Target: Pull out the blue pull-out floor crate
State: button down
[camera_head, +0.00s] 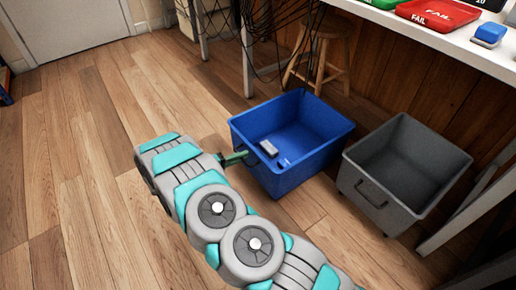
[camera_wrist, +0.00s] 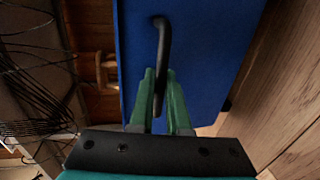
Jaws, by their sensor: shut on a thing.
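The blue floor crate (camera_head: 318,158) stands on the wooden floor in the middle of the head view, with a small grey item (camera_head: 268,148) and small light pieces inside. In the wrist view its blue front wall (camera_wrist: 205,50) fills the upper middle. The crate's black handle (camera_wrist: 161,42) runs down between the green fingers. My gripper (camera_wrist: 161,80) is shut on this handle. In the head view my gripper (camera_head: 245,157) is at the crate's left front side, and my arm partly covers the floor before it.
A grey crate (camera_head: 365,170) with a handle stands right of the blue one. A wooden stool (camera_head: 318,50) and hanging cables are behind. A white table (camera_head: 450,40) with a red FAIL tray (camera_head: 438,14) is at upper right. The floor (camera_head: 80,190) at left is clear.

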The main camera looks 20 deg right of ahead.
jog(key=f+b+v, duration=0.1)
jog(key=f+v, duration=0.1)
jog(key=v, duration=0.7)
jog(key=shift+a, duration=0.5)
jog(key=shift+s, duration=0.1)
jog(key=c, duration=0.9)
grip_release()
jog(key=v, duration=0.7)
jog(key=shift+a+p, duration=0.3)
jog(key=shift+a, duration=0.05)
jog(key=shift+s, duration=0.15)
